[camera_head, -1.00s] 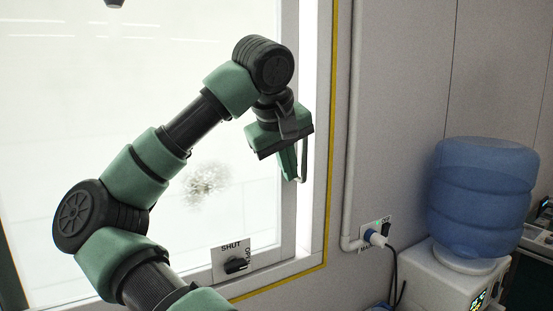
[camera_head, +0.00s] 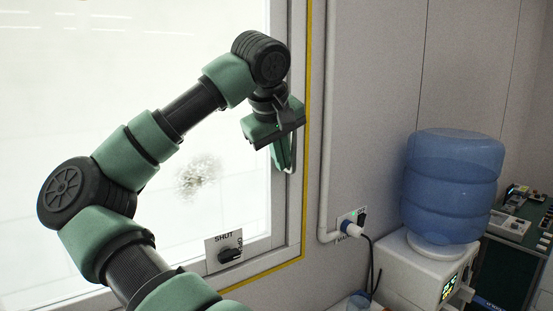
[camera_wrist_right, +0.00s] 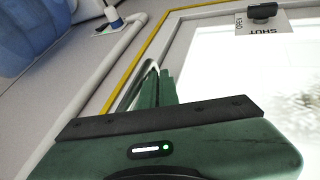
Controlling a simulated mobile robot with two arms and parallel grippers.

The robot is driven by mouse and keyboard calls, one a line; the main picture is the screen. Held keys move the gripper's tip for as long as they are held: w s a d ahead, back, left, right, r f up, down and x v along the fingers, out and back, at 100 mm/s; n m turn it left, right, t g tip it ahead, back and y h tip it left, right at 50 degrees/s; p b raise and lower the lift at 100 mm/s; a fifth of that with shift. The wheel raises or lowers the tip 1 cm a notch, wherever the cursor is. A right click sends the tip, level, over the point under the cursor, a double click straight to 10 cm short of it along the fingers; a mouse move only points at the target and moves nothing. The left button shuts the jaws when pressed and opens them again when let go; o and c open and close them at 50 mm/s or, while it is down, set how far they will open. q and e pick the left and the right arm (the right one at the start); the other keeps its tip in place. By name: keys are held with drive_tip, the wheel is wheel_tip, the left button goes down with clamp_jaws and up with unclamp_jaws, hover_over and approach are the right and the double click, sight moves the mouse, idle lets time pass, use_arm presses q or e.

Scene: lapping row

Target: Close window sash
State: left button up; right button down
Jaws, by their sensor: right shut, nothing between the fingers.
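The window sash (camera_head: 279,205) has a pale frame around a bright pane, and its right edge sits close against the fixed window frame (camera_head: 295,225). No bright gap shows between them in the head view. My right gripper (camera_head: 284,167) is at the sash's right edge, pointing down, with its fingers shut and empty. In the right wrist view, the green fingers (camera_wrist_right: 155,88) are together beside a thin pale loop, which looks like the sash handle. Whether they touch it I cannot tell. A dark knob (camera_head: 230,255) sits on a plate marked SHUT and OPEN. My left gripper is out of view.
A yellow line (camera_head: 306,130) edges the window frame. To its right are a pale pipe (camera_head: 325,170) and a wall socket with a plug (camera_head: 352,228). A blue water bottle (camera_head: 452,185) stands on a white dispenser (camera_head: 425,272) at right.

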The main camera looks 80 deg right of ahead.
drive_tip(key=shift+f, duration=0.1)
drive_tip(key=v, duration=0.7)
drive_tip(key=shift+a+r+b, duration=0.2)
drive_tip(key=shift+r+b, duration=0.2)
drive_tip(key=shift+b, duration=0.05)
